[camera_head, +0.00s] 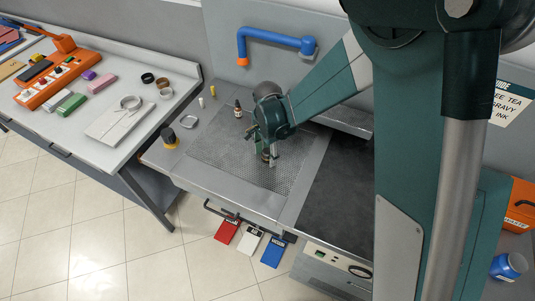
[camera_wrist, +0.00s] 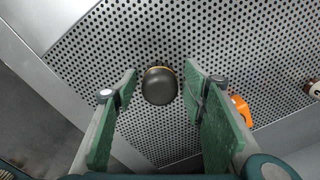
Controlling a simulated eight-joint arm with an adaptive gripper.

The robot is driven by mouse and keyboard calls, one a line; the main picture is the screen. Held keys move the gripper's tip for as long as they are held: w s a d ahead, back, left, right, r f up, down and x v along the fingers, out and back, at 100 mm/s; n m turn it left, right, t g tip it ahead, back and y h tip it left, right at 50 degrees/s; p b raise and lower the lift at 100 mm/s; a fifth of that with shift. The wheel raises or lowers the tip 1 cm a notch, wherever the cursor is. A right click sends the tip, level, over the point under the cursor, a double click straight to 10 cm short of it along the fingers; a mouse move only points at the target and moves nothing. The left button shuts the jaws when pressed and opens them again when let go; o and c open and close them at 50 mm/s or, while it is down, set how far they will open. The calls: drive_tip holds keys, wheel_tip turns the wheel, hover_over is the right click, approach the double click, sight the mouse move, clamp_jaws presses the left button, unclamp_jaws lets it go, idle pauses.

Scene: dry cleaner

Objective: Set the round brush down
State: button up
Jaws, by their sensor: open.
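The round brush (camera_wrist: 160,88) shows in the wrist view as a dark rounded knob with a thin yellow rim, over the perforated metal surface (camera_wrist: 150,30). My gripper (camera_wrist: 160,95) is open, with one green finger pad on each side of the brush and a visible gap to both. In the head view my gripper (camera_head: 264,148) is low over the perforated panel (camera_head: 215,155). A dark part of the brush (camera_head: 266,156) shows between the fingers there; the rest is hidden. The brush appears upright on the panel, though its base is mostly hidden from above.
A small dark bottle (camera_head: 238,109) is behind my gripper. An orange item (camera_wrist: 241,110) lies beyond the right finger. A dark board (camera_head: 335,190) is to the right; the panel's front left is clear.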

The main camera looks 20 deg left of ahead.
sight(269, 151)
drive_tip(key=shift+r, duration=0.1)
wheel_tip(269, 151, up, 12)
idle(0.8)
idle(0.6)
drive_tip(key=shift+d, duration=0.1)
drive_tip(key=d+r+n+t, duration=0.1)
drive_tip(key=d+r, duration=0.4)
drive_tip(key=d, duration=0.4)
drive_tip(key=d+r+n+t+y, duration=0.1)
drive_tip(key=d+r, duration=0.4)
drive_tip(key=d, duration=0.5)
drive_tip(key=d+r+n+t, duration=0.1)
drive_tip(key=d+r, duration=0.5)
drive_tip(key=d, duration=0.3)
drive_tip(key=s+d+n+t, duration=0.1)
drive_tip(key=s+d, duration=0.3)
drive_tip(key=d, duration=0.3)
drive_tip(key=s+d+r+n+t, duration=0.1)
drive_tip(key=s+d, duration=0.3)
drive_tip(key=d, duration=0.3)
drive_tip(key=s+d+r+n+t+h, duration=0.1)
drive_tip(key=s+d+t, duration=0.1)
drive_tip(key=s+d, duration=0.2)
drive_tip(key=d, duration=0.3)
drive_tip(key=shift+s+d+n, duration=0.25)
drive_tip(key=shift+d+n, duration=0.15)
